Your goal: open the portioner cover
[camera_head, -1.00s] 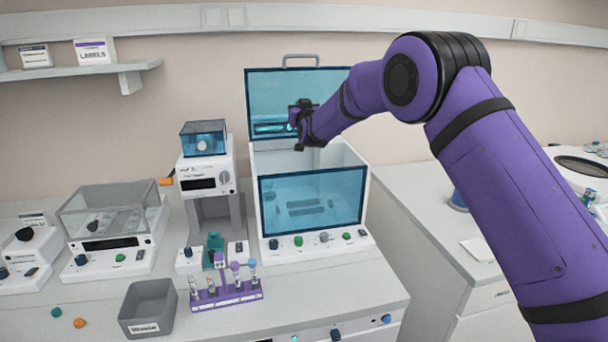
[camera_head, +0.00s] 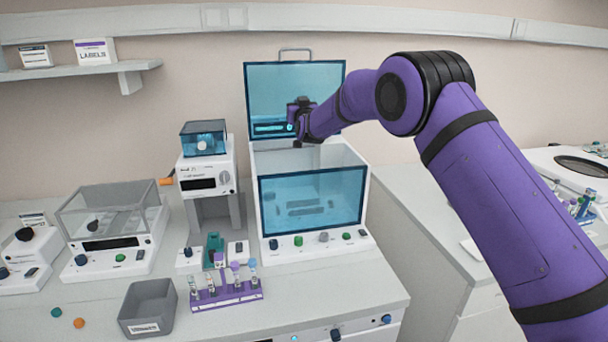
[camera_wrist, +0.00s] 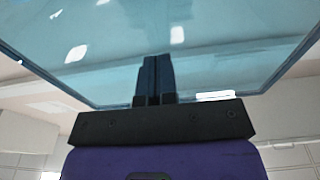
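The large white machine (camera_head: 262,165), which I take to be the portioner, has a tinted blue cover (camera_head: 270,88) with a grey handle (camera_head: 296,51) on its top edge. The cover stands raised, nearly upright, at the back of the machine. Its box is open at the top behind a blue front window (camera_head: 312,200). My gripper (camera_head: 298,118) is in front of the cover's right half. In the wrist view the blue cover (camera_wrist: 225,65) fills the upper part, and my fingers (camera_wrist: 157,70) are together with nothing seen between them. Whether they touch the cover I cannot tell.
To the left stand a tall white device (camera_head: 205,183) and a low one with a clear lid (camera_head: 108,210). A purple tube rack (camera_head: 226,296) and a grey bin (camera_head: 148,309) are in front. My arm spans the right side over another counter.

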